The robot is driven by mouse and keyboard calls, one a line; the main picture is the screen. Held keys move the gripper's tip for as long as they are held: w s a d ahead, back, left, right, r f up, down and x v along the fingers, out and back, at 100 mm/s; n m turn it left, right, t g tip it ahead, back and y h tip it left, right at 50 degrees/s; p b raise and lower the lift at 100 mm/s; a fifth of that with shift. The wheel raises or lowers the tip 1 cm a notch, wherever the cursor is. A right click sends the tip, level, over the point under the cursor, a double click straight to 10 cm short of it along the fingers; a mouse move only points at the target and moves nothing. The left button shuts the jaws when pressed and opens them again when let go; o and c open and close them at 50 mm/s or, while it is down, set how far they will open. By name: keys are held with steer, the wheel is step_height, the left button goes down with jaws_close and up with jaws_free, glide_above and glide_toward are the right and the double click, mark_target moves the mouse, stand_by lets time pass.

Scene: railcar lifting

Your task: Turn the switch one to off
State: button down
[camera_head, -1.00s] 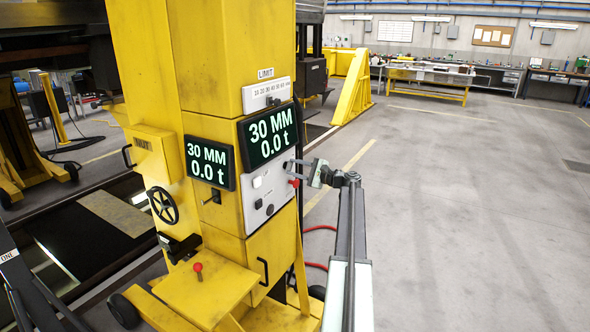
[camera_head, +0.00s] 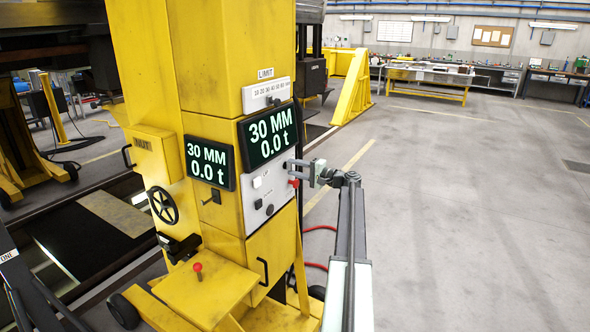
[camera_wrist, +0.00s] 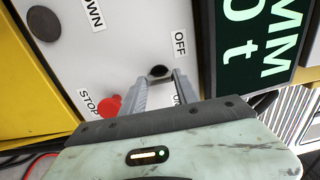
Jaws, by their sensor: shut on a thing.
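A rotary switch with a black knob (camera_wrist: 158,71) sits on the white control panel (camera_wrist: 135,45), beside the OFF label (camera_wrist: 180,43) in the wrist view. A second label near the right finger, probably ON, is partly hidden. My gripper (camera_wrist: 160,76) has its two fingers on either side of the knob and is shut on it. In the head view my gripper (camera_head: 291,165) reaches the panel's right edge from the right; the knob is hidden there.
A red STOP button (camera_wrist: 109,105) is close beside the left finger. A dark button (camera_wrist: 43,23) lies near the DOWN label. Displays reading 30 MM and 0.0 t (camera_head: 268,136) adjoin the panel on the yellow column (camera_head: 215,60). Open floor (camera_head: 450,220) lies to the right.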

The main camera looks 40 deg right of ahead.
steer(key=shift+f, duration=0.1)
stand_by(0.3)
steer(key=c, duration=0.9)
jaws_free()
steer(key=shift+s, duration=0.1)
steer(key=v, duration=0.7)
steer(key=shift+s+d, duration=0.1)
steer(key=shift+s, duration=0.25)
steer(key=shift+s, duration=0.1)
